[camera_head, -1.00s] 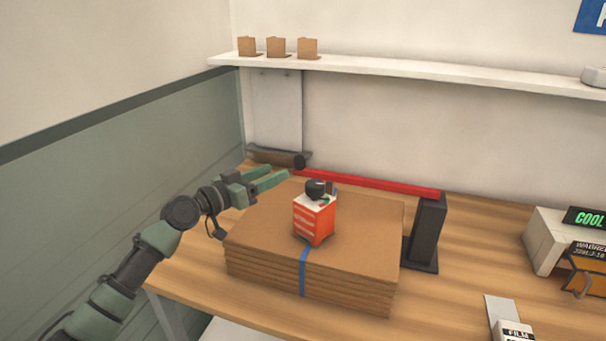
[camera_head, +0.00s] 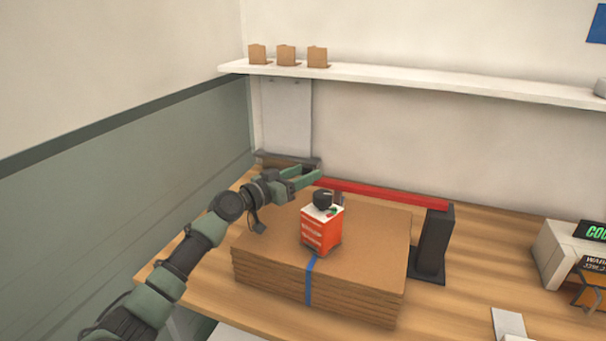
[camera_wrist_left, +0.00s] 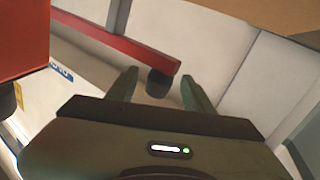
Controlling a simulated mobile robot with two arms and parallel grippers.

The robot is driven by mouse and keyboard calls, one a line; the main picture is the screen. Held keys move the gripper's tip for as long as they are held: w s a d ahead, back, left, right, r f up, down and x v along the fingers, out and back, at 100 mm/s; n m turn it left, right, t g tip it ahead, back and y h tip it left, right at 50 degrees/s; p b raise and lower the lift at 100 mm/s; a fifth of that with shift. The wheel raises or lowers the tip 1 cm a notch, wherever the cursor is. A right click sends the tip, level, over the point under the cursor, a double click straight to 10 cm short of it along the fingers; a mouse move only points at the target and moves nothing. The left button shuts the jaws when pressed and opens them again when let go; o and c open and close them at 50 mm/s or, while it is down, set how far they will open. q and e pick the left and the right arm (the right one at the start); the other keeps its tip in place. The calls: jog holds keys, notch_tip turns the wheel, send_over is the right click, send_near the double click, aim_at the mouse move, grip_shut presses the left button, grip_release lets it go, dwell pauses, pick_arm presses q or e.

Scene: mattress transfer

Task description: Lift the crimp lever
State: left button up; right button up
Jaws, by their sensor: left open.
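The crimp lever is a long red bar (camera_head: 385,193) running from a black post (camera_head: 433,240) on the right toward the left arm. In the left wrist view the bar (camera_wrist_left: 115,38) ends in a black knob (camera_wrist_left: 158,84). My left gripper (camera_head: 316,175) is at the bar's left end, above the back left of the cardboard stack. In the left wrist view its two fingers (camera_wrist_left: 159,77) are open, with the knob showing between them. I cannot tell whether the fingers touch it. My right gripper is not in view.
A stack of flat brown cardboard (camera_head: 378,245) with a blue strap fills the table's middle. A small orange-red box (camera_head: 322,233) with a dark top stands on it. A white shelf (camera_head: 420,80) runs above. A white device (camera_head: 565,255) stands at the right.

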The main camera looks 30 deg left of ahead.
pick_arm(q)
grip_shut()
jog(key=shift+d+f, duration=0.1)
jog(key=shift+f, duration=0.05)
dwell(1.1)
